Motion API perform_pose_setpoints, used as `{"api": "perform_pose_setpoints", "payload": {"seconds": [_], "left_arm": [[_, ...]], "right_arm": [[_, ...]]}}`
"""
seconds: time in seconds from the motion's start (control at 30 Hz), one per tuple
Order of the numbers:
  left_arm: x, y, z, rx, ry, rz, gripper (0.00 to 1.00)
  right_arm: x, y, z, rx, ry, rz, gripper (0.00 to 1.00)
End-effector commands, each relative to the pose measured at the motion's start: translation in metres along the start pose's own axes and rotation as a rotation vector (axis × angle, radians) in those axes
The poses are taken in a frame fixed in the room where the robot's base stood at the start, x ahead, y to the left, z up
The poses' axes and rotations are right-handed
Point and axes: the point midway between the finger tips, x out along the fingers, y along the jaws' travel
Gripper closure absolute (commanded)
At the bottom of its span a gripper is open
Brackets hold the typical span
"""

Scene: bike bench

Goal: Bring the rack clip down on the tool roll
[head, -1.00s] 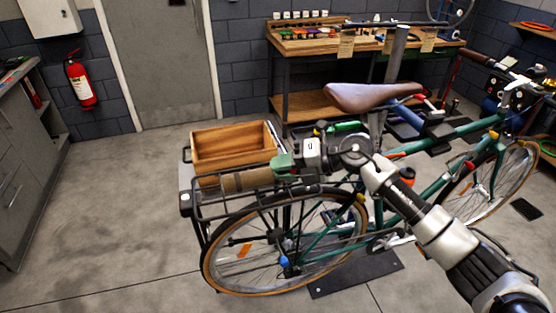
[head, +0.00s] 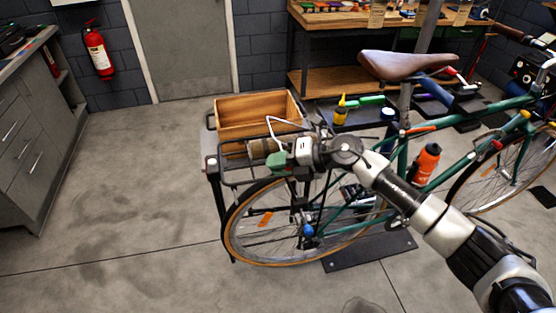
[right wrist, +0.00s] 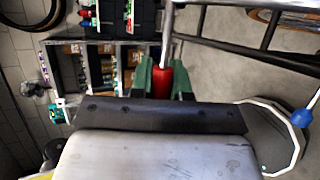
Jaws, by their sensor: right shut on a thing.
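The brown tool roll (head: 258,148) lies on the black rear rack in the head view, in front of the wooden crate; its right part is hidden by my right gripper. A pale bent wire loop (head: 272,123), which looks like the rack clip, stands raised above the roll's right end. My right gripper (head: 277,159), with green fingers, is at that end of the roll on the near side. In the right wrist view the fingers (right wrist: 162,80) are shut on the red grip (right wrist: 162,82) of the clip, with a grey rod running from it. Contact between clip and roll cannot be told. My left gripper is not in view.
The wooden crate (head: 255,116) sits just behind the roll. The rear wheel (head: 240,235) is below, the brown saddle (head: 405,64) to the right. An orange bottle (head: 427,163) is on the frame. The floor at left is clear.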

Motion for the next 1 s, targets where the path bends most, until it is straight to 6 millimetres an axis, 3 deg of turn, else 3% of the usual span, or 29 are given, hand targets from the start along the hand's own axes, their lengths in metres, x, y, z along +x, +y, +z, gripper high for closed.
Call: {"api": "perform_pose_setpoints", "payload": {"seconds": [0.03, 0.43, 0.47, 0.6, 1.0], "left_arm": [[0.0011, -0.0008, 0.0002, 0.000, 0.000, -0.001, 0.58], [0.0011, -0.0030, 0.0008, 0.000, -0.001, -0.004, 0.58], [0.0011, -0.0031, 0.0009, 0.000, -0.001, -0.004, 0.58], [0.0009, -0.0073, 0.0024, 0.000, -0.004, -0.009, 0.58], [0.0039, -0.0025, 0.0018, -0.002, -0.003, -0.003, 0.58]], "right_arm": [[-0.0040, -0.0129, 0.0023, 0.009, -0.009, -0.021, 1.00], [-0.0039, -0.0127, 0.0028, 0.008, -0.011, -0.020, 1.00], [-0.0039, -0.0126, 0.0029, 0.009, -0.011, -0.020, 0.81], [-0.0037, -0.0102, 0.0031, 0.008, -0.011, -0.016, 0.59], [-0.0105, -0.0074, 0.0028, 0.004, -0.010, -0.009, 0.58]]}}
